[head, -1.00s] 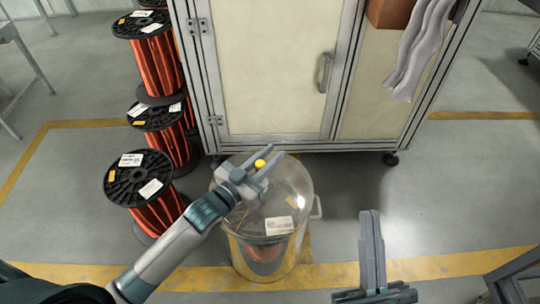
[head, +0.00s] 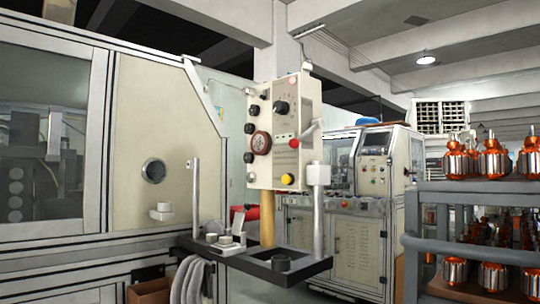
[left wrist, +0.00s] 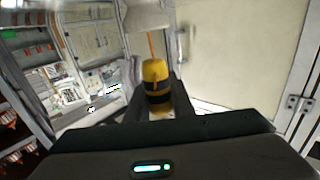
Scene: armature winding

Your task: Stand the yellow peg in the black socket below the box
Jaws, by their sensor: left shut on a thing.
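The yellow peg (left wrist: 155,72), with black bands, stands between the fingers of my left gripper (left wrist: 158,100) in the left wrist view. The gripper is shut on it. Its lower end is hidden by the gripper body. In the head view, a black socket (head: 281,261) sits on a dark tray below the box (head: 285,130). The box is cream, with black knobs and red and yellow buttons. Neither gripper shows in the head view, so I cannot tell how far the peg is from the socket.
The dark tray (head: 290,274) also bears small light parts (head: 225,240). A tan post (head: 267,228) stands beside the socket, and a white post (head: 318,212) is at the right. A rack (head: 470,187) with copper armatures stands at the right.

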